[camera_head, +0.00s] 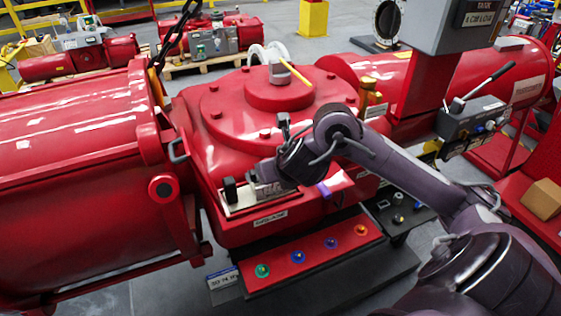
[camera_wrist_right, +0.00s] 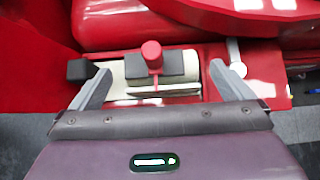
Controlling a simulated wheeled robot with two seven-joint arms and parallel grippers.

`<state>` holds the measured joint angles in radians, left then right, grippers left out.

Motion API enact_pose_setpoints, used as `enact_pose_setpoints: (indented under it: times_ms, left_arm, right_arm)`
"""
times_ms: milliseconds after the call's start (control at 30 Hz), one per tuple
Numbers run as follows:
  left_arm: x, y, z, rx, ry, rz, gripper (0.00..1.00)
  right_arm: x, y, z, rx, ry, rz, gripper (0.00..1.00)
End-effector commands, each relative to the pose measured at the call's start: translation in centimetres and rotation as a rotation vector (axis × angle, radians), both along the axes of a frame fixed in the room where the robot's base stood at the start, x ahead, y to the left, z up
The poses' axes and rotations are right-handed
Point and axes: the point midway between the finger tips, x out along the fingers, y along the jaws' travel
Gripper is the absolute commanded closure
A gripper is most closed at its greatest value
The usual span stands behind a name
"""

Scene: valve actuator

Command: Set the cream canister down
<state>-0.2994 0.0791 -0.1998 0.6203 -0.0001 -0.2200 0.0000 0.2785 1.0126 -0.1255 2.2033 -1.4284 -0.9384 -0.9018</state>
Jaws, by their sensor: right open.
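My right gripper (camera_head: 258,182) is low over a cream plate (camera_head: 240,204) on the front of the red actuator housing. In the right wrist view its two grey fingers (camera_wrist_right: 160,70) are spread wide. Between and beyond them lie the same cream plate (camera_wrist_right: 135,91), a dark block (camera_wrist_right: 178,66) and a red knob (camera_wrist_right: 152,55) standing on it. Nothing is gripped. I cannot make out a separate cream canister in either view; the arm hides part of the plate in the head view. My left gripper is not in view.
A black block (camera_head: 230,190) stands at the plate's left end. A red ledge with several coloured buttons (camera_head: 298,257) is below. A large red cylinder (camera_head: 70,170) fills the left. A grey lever box (camera_head: 475,115) is at the right.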

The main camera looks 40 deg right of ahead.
Motion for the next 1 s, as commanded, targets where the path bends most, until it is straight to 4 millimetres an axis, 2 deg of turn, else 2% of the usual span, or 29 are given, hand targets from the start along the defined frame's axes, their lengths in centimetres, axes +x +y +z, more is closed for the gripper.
enact_pose_setpoints:
  times_ms: [33, 100, 300, 500, 1000]
  left_arm:
    - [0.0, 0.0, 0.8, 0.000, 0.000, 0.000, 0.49]
    - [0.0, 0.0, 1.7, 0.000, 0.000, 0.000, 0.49]
    - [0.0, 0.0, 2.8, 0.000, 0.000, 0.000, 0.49]
    - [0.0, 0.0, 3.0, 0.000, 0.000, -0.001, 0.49]
    - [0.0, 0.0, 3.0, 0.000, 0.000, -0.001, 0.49]
  right_arm:
    - [-0.8, 0.2, 1.4, -0.006, -0.003, 0.004, 0.00]
    - [-1.7, 0.3, 2.4, -0.009, -0.002, 0.001, 0.00]
    - [-3.4, 0.8, 3.8, -0.004, -0.001, 0.001, 0.00]
    - [-4.0, 0.9, 4.1, 0.000, 0.001, -0.001, 0.00]
    - [-4.0, 1.0, 4.0, 0.001, 0.001, -0.001, 0.00]
